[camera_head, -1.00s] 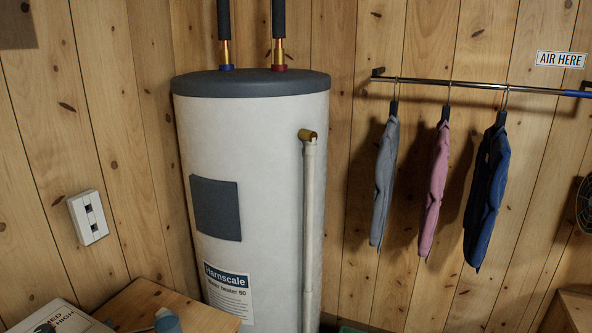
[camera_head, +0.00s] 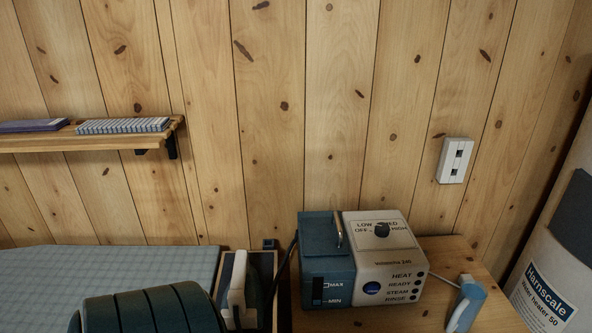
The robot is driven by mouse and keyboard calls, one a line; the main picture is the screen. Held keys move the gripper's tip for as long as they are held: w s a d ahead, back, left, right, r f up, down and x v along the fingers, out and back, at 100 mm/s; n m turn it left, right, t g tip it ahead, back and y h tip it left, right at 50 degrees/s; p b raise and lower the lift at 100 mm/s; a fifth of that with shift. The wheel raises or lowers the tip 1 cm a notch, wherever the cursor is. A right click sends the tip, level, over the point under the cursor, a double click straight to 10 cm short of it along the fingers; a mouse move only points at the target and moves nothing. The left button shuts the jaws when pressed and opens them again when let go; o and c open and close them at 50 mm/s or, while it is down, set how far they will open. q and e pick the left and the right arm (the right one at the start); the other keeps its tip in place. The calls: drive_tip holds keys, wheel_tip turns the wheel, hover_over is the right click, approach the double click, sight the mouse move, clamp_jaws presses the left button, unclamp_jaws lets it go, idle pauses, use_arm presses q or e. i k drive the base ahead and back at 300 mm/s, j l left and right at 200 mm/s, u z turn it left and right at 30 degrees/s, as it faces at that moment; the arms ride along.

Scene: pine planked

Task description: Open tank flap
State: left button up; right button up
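The steam station stands on a small wooden table (camera_head: 470,258) right of the middle of the head view. Its right part is a white body (camera_head: 385,268) with a dark knob on top and several labelled lights on the front. Its left part is a blue-grey water tank (camera_head: 326,283) with MAX and MIN marks on a dark level window. The tank's top is a flat blue-grey cover (camera_head: 320,234), which looks closed. A metal handle-like piece (camera_head: 337,230) stands at its right edge. Neither of my grippers is in view.
An iron (camera_head: 238,290) stands in a wooden holder to the left, beside an ironing board (camera_head: 130,268) and a dark ribbed object (camera_head: 150,308). A water heater (camera_head: 550,270) stands at right.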

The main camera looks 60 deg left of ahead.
sight(322, 236)
drive_tip(key=k+u, duration=0.1)
drive_tip(key=u, duration=0.9)
drive_tip(key=k+u, duration=0.1)
drive_tip(key=u, duration=0.35)
drive_tip(key=l, duration=0.45)
